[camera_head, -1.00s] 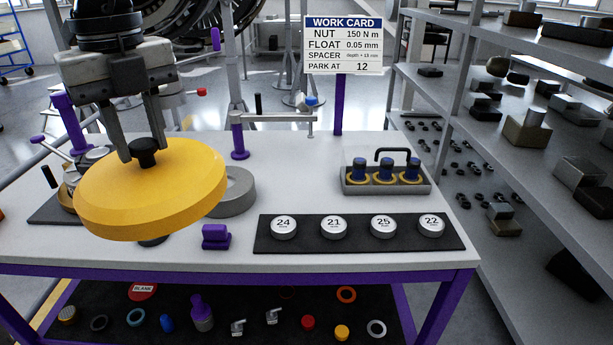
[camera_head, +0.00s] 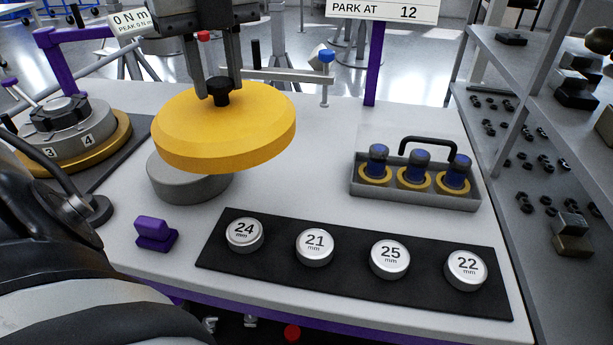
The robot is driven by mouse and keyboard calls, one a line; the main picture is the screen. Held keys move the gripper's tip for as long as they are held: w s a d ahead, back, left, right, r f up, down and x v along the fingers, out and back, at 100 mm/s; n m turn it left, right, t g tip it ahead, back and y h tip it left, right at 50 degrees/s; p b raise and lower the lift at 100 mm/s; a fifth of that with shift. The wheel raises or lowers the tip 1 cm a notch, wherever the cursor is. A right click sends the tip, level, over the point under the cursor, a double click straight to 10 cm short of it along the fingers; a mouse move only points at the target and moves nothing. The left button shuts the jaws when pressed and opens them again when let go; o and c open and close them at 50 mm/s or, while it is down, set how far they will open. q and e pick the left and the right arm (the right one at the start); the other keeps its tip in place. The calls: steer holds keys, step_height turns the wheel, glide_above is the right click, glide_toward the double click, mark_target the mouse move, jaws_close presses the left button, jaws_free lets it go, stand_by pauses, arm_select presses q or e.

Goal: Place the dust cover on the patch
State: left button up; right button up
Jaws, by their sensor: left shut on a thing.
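The dust cover looks to be the big yellow disc (camera_head: 225,130) with a black knob on top. My left gripper (camera_head: 219,92) is shut on that knob and holds the cover nearly level. In the picture the cover overlaps a round grey ring (camera_head: 185,183) on the table and hides much of it. I cannot tell how large the gap between them is. I cannot make out for certain which area is the patch. My right gripper is not in view.
A black mat (camera_head: 280,258) holds several silver spacers. A purple block (camera_head: 155,234) stands left of it. A grey tray (camera_head: 415,197) with three blue-topped pieces stands at right. A grey hub on a gold ring (camera_head: 110,150) is at left. A purple post (camera_head: 373,65) rises behind.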

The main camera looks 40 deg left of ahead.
mark_target(270, 86)
arm_select(q)
step_height(270, 86, down, 3)
steer(key=shift+b, duration=0.85)
steer(key=shift+w+f, duration=0.15)
steer(key=shift+w, duration=0.05)
steer(key=shift+w+f, duration=0.1)
steer(key=shift+w, duration=0.2)
steer(key=w+f, duration=0.1)
steer(key=w, duration=0.1)
steer(key=w+f+p, duration=0.1)
steer(key=w, duration=0.2)
steer(key=w+f, duration=0.1)
steer(key=w, duration=0.1)
steer(key=shift+w+f+p, duration=0.15)
steer(key=shift+w+p, duration=0.2)
steer(key=shift+w, duration=0.05)
steer(key=w+f, duration=0.1)
steer(key=f, duration=0.2)
steer(key=w+f, duration=0.2)
steer(key=f, duration=0.1)
steer(key=w+f, duration=0.2)
steer(key=f, duration=0.1)
steer(key=shift+w+a+f+p, duration=0.1)
steer(key=shift+w+p, duration=0.1)
steer(key=shift+p, duration=0.15)
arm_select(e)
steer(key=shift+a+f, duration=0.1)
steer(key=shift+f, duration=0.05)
